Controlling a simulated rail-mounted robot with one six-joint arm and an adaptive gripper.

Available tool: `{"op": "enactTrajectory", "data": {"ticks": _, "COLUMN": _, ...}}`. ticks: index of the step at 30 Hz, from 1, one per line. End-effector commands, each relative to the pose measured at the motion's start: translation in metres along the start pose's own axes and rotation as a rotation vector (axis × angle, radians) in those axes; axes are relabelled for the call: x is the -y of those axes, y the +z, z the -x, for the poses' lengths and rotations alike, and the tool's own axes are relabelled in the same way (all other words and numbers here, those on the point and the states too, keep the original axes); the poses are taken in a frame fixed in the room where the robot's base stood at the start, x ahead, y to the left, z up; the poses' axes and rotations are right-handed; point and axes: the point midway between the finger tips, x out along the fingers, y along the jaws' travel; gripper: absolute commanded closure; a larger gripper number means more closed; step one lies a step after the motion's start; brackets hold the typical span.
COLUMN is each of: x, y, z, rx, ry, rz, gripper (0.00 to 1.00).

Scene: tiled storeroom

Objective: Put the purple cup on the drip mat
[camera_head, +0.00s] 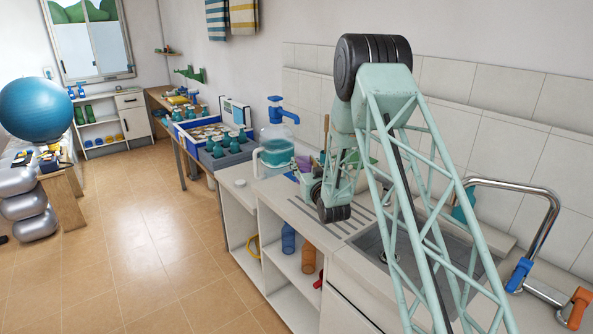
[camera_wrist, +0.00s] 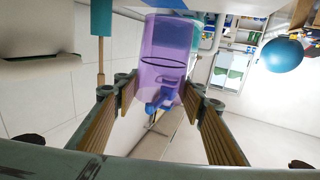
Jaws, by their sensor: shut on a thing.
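The translucent purple cup (camera_wrist: 165,45) is between the two fingers of my gripper (camera_wrist: 160,92) in the wrist view, and the gripper is shut on it. In the head view the cup (camera_head: 304,163) shows as a small purple patch beside my gripper, above the counter's back part. My arm hides part of it. A small blue flat patch (camera_head: 291,177) lies on the counter just left of the gripper. It may be the drip mat, but most of it is hidden and I cannot tell.
A water jug with a blue pump (camera_head: 277,150) stands left of the gripper. The counter (camera_head: 285,205) has dark drain grooves in front. A sink (camera_head: 380,250) and a chrome tap (camera_head: 545,220) are to the right. A table with trays of bottles (camera_head: 215,150) stands farther left.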

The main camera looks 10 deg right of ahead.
Motion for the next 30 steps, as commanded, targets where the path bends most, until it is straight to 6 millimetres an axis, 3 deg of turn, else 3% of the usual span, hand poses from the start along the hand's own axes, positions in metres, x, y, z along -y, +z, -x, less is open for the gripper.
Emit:
{"op": "enactTrajectory", "data": {"ticks": 8, "x": -0.003, "y": 0.003, "z": -0.028, "rx": -0.002, "ry": 0.0, "rz": 0.001, "gripper": 0.71}}
{"op": "enactTrajectory", "data": {"ticks": 30, "x": -0.013, "y": 0.013, "z": -0.138, "rx": -0.002, "ry": -0.001, "rz": 0.001, "gripper": 0.71}}
